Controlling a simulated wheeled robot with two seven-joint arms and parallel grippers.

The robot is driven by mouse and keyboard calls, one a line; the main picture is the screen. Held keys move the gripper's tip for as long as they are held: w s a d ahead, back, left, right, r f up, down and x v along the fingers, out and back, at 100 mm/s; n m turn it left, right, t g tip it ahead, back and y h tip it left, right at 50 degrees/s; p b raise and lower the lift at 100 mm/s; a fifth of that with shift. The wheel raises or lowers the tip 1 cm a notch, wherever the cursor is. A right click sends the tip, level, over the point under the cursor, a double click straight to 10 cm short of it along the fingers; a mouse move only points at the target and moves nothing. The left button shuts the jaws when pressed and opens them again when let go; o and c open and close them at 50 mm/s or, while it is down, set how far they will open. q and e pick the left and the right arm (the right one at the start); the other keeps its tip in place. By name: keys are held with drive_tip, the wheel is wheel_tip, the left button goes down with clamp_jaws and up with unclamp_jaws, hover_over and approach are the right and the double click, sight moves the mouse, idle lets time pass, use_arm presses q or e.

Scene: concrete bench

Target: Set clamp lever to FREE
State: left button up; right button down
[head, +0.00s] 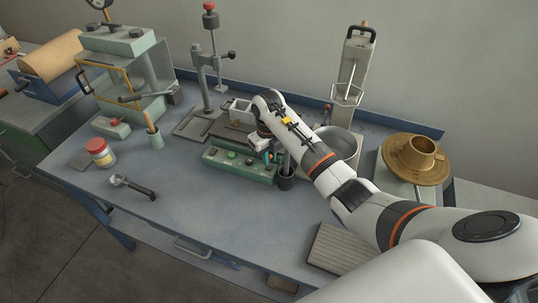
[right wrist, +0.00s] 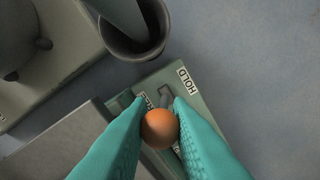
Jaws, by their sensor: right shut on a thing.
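The clamp lever's orange ball knob (right wrist: 158,128) sits between the two teal fingers of my right gripper in the right wrist view. My right gripper (right wrist: 158,104) is shut on the knob. Its grey lever stem shows just beyond the knob. A HOLD label (right wrist: 187,82) lies by the right fingertip. A second label near the left fingertip is mostly covered, so I cannot read it. In the head view my right gripper (head: 266,152) is at the right end of the green control box (head: 229,169), and the knob is hidden there. My left gripper is not in view.
A dark cup (head: 286,182) holding something teal stands close to the right of the control box. A post stand (head: 205,90) is behind left, and a brass flanged part (head: 415,160) is at right. The front middle of the bench is clear.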

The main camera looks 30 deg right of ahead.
drive_tip(key=shift+w+d+f+g+y+b, duration=0.45)
drive_tip(key=shift+g+y+b, duration=0.35)
drive_tip(key=shift+b, duration=0.8)
drive_tip(key=shift+r+y, duration=0.25)
drive_tip(key=shift+y, duration=0.05)
drive_tip(key=c, duration=1.3)
unclamp_jaws()
drive_tip(key=shift+c, duration=0.2)
drive_tip(key=shift+r, duration=0.1)
drive_tip(key=shift+d, duration=0.1)
